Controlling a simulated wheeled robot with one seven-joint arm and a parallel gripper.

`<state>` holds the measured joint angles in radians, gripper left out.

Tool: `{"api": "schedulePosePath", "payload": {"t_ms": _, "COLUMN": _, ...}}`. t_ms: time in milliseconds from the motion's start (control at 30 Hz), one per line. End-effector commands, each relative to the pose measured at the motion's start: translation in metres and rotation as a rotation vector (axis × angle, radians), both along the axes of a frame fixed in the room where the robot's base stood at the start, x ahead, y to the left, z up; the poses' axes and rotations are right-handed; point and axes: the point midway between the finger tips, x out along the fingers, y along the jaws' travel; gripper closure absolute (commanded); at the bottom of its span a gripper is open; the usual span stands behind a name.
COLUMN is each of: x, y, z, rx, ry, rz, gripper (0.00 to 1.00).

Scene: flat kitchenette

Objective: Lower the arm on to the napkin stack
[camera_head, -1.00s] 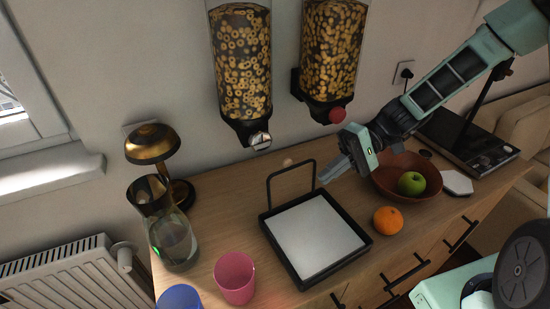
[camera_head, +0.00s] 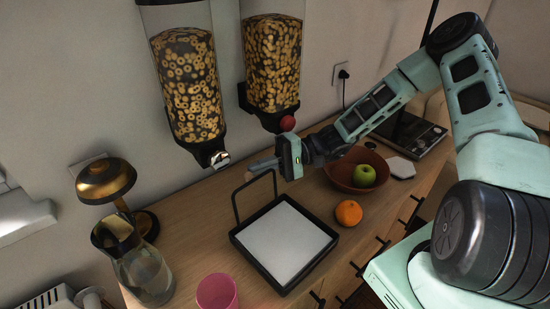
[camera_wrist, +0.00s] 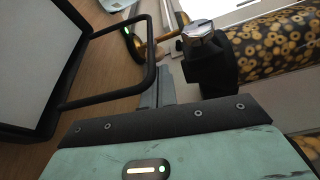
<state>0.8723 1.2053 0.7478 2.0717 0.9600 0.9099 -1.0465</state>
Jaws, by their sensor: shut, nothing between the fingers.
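The napkin stack (camera_head: 285,243) is a white square pile in a black holder (camera_head: 290,288) on the wooden counter. The holder's arm (camera_head: 236,206), a thin black bar loop, stands raised at the back left edge, off the napkins. My gripper (camera_head: 252,170) is shut and empty, its fingers pointing left near the top of the raised arm. In the wrist view, the fingers (camera_wrist: 155,92) are close beside the bar loop (camera_wrist: 108,100); whether they touch it I cannot tell. The napkins show at the left edge there (camera_wrist: 35,50).
Two cereal dispensers (camera_head: 190,90) hang on the wall behind, one close above my gripper. A wooden bowl (camera_head: 340,175) with a green apple (camera_head: 364,176) and an orange (camera_head: 348,213) are to the right. A brass lamp (camera_head: 105,180), glass jug (camera_head: 140,265) and pink cup (camera_head: 217,292) are left.

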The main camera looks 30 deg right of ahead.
Motion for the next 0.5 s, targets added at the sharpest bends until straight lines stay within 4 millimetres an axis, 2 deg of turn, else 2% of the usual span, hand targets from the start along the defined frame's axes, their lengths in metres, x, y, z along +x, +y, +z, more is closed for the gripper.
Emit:
{"api": "schedulePosePath", "payload": {"t_ms": 200, "x": 0.0006, "y": 0.0143, "z": -0.0007, "rx": 0.000, "ry": 0.001, "rz": 0.001, "gripper": 1.00}}
{"api": "schedulePosePath", "payload": {"t_ms": 500, "x": 0.0006, "y": 0.0148, "z": -0.0014, "rx": -0.001, "ry": 0.001, "rz": 0.000, "gripper": 1.00}}
